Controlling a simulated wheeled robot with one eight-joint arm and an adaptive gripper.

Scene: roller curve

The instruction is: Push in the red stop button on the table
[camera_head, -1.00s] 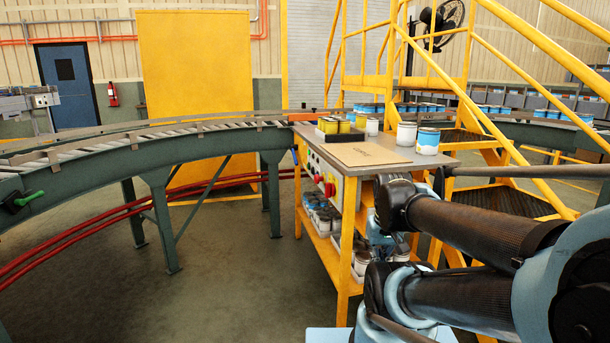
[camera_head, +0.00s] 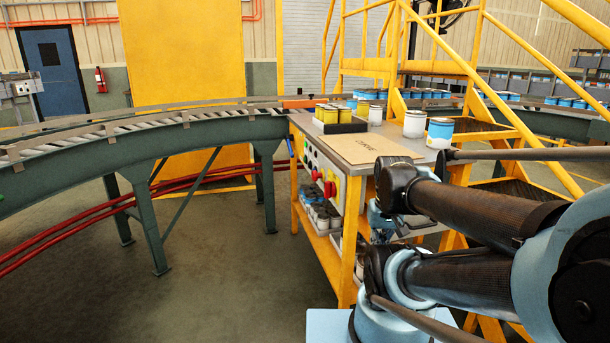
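The work table (camera_head: 410,150) has a grey top and a yellow frame and stands right of the middle. A pale control panel (camera_head: 341,208) is on its side below the top. A red button or knob (camera_head: 330,189) on a yellow backing sits on this panel, with another smaller red control (camera_head: 316,175) to its left. I cannot tell for sure which is the stop button. My arm comes in from the right and covers the table's near right corner. I cannot make out my gripper's fingers; they are hidden or outside the view.
A cardboard sheet (camera_head: 370,147), a black tray with yellow cans (camera_head: 341,114) and several loose cans stand on the table. More cans fill its lower shelf. A curved roller conveyor (camera_head: 90,170) lies left, a yellow stair (camera_head: 505,110) behind. Floor (camera_head: 235,270) is clear in front.

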